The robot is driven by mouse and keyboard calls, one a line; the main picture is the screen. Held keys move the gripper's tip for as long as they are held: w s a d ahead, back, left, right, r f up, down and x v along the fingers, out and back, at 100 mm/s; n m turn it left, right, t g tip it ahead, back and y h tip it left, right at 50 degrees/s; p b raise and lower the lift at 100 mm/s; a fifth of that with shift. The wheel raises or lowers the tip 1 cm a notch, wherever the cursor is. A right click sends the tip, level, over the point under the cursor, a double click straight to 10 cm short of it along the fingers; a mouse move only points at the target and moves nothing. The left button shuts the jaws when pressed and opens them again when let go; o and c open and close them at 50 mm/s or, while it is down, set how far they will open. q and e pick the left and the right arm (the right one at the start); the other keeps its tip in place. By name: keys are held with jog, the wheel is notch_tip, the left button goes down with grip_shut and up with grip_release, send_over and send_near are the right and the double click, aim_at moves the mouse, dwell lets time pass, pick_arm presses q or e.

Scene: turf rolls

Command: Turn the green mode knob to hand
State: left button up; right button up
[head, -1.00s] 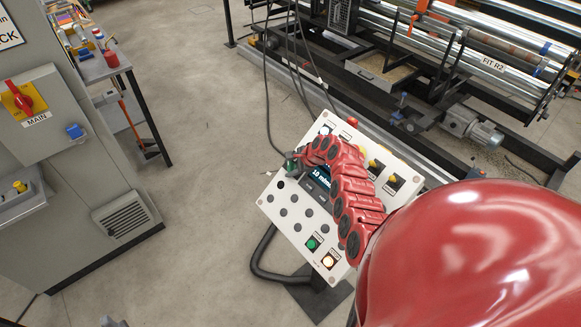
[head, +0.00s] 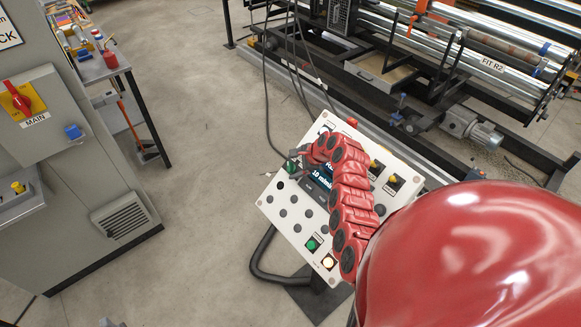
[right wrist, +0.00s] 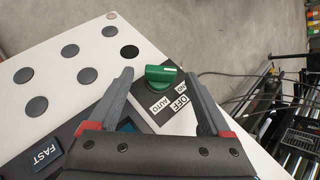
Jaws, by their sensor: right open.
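The green mode knob (right wrist: 160,74) sits on the panel's dark label plate in the right wrist view, with its grip bar across the picture. Labels AUTO and OFF show beside it, and a third label is only partly readable. My right gripper (right wrist: 163,82) is open, its two grey fingers on either side of the knob with gaps to it; I cannot tell how far above the panel the tips are. In the head view the knob (head: 290,167) shows as a small green spot beside the right gripper (head: 299,163). My left gripper is not in view.
The white control panel (head: 283,226) carries several dark buttons, a display (head: 322,176), a green button (head: 312,244) and a lit button (head: 329,262). Cables hang behind it. A grey cabinet (head: 95,180) stands left and a roller machine (head: 440,90) behind. Open floor lies between.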

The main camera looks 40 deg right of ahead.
jog(key=v, duration=1.4)
jog(key=shift+r, duration=0.2)
jog(key=shift+f, duration=0.1)
